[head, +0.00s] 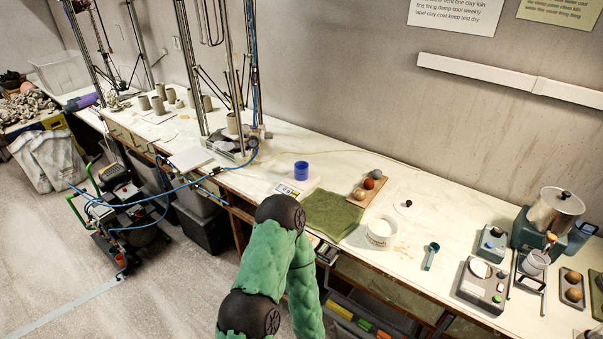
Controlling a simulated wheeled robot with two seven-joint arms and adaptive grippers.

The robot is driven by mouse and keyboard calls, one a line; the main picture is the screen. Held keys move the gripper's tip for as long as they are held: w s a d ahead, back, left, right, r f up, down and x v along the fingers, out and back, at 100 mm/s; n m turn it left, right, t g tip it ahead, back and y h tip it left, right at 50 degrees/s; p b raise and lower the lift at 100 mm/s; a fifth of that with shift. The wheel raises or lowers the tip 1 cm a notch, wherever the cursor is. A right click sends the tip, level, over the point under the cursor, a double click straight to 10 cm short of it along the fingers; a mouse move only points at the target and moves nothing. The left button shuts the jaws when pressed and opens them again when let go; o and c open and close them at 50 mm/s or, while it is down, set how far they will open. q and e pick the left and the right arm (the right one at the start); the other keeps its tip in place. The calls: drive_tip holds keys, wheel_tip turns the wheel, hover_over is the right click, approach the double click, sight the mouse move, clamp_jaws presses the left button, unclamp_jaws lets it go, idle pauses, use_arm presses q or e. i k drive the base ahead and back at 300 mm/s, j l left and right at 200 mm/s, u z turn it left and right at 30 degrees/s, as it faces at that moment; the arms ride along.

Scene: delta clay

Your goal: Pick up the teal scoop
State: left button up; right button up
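The teal scoop (431,256) lies on the pale workbench (340,178), near its front edge, right of centre in the head view. Its round bowl is at the far end and its handle points toward the front edge. Nothing is touching it. A green padded arm of mine rises at the bottom centre, bends at a dark joint, and runs down out of the picture, left of the scoop. Neither of my grippers shows in this view.
A white tub (381,233) stands left of the scoop, beside a green cloth (333,214). A lidded jar (406,205) part lies behind. A grey scale (484,284) and a pot (555,210) are to the right. Bare bench surrounds the scoop.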

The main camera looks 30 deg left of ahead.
sight(433, 247)
drive_tip(key=i+l+u, duration=0.15)
drive_tip(key=l+u, duration=0.55)
drive_tip(key=i+l+u, duration=0.1)
drive_tip(key=l+u, duration=0.25)
drive_tip(key=l, duration=0.1)
